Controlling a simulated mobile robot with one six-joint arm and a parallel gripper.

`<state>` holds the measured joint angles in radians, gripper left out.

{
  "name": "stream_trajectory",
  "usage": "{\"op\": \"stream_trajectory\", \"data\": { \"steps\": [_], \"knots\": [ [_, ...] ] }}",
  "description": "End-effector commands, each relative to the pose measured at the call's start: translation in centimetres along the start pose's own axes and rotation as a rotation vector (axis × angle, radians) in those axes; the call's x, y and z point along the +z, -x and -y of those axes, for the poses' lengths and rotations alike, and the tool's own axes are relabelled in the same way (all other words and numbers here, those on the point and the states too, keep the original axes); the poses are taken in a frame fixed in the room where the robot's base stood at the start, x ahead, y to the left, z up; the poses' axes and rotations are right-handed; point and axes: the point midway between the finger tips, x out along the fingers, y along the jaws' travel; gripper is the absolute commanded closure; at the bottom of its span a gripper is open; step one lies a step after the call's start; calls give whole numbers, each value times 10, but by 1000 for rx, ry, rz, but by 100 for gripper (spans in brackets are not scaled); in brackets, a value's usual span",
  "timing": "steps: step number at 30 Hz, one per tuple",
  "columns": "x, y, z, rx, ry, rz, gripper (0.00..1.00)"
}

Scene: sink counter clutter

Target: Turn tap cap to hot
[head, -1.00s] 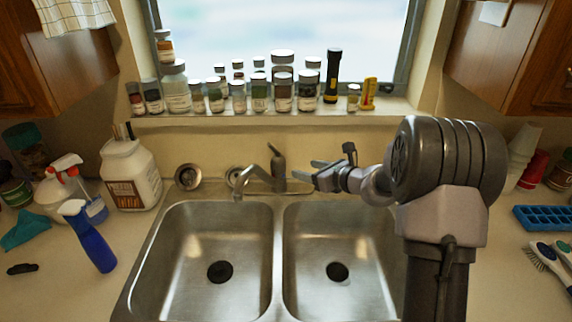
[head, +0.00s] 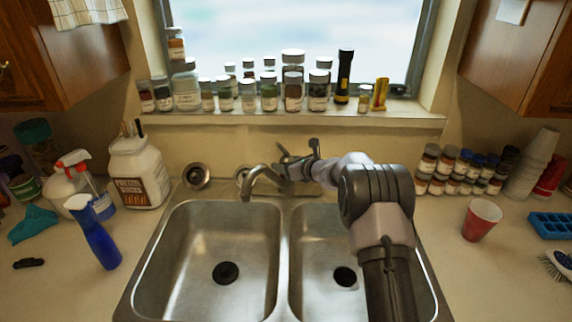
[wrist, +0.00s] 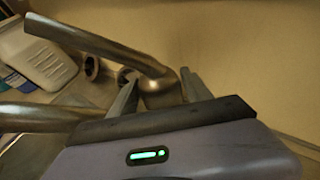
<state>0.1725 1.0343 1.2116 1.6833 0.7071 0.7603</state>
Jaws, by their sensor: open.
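The metal tap stands behind the double sink, with its curved spout (head: 262,178) reaching over the left basin. In the wrist view, a long metal handle (wrist: 105,45) slopes down to the right and bends into the tap cap (wrist: 165,92). A second tube, likely the spout (wrist: 40,117), runs at the lower left. My gripper (head: 282,162) is open at the tap, coming from its right. In the wrist view, the fingers of my gripper (wrist: 160,88) lie either side of the cap. I cannot tell whether they touch it. In the head view, my gripper partly hides the cap.
Jars and a flashlight (head: 344,77) line the windowsill above. A red cup (head: 481,220) and several small jars (head: 459,170) stand right. The sink basins (head: 220,230) are clear.

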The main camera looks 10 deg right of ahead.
Motion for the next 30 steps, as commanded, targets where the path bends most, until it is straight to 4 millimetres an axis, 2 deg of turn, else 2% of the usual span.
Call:
{"op": "stream_trajectory", "data": {
  "steps": [5,12,13,22,30],
  "knots": [
    [0,0,0,0,0,0,43],
    [0,0,0,0,1,0,90],
    [0,0,0,0,1,0,92],
    [-7,-4,1,-136,-50,6,92],
    [-1,0,1,-228,-93,3,92]
  ]
}}
